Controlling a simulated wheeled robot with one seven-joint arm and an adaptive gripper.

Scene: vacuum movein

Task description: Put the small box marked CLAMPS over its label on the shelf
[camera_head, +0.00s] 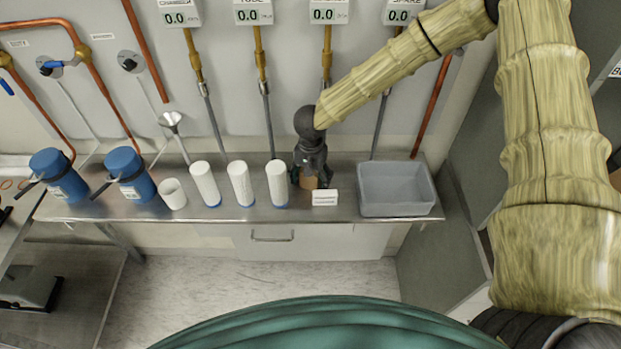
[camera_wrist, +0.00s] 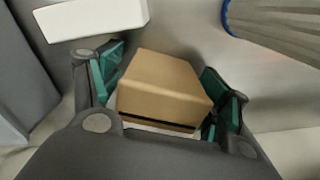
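A small brown cardboard box (camera_head: 309,183) stands on the metal bench under my gripper (camera_head: 311,174). In the wrist view the box (camera_wrist: 163,85) sits between the two teal-padded fingers of my gripper (camera_wrist: 165,95). A gap shows beside the left pad; the right pad is very near or touching the box. A dark stripe and a pale strip show on its near side; I cannot read any marking. A white block or card (camera_head: 325,198) with small unreadable print stands just beside it; it also shows in the wrist view (camera_wrist: 92,18). I cannot make out a CLAMPS label on a shelf.
A grey open bin (camera_head: 396,188) stands to the right on the bench (camera_head: 340,212). White cylinders with blue bases (camera_head: 277,184) stand close on the left. A white cup (camera_head: 173,194) and blue canisters (camera_head: 130,176) are farther left. Pipes and gauges line the wall behind.

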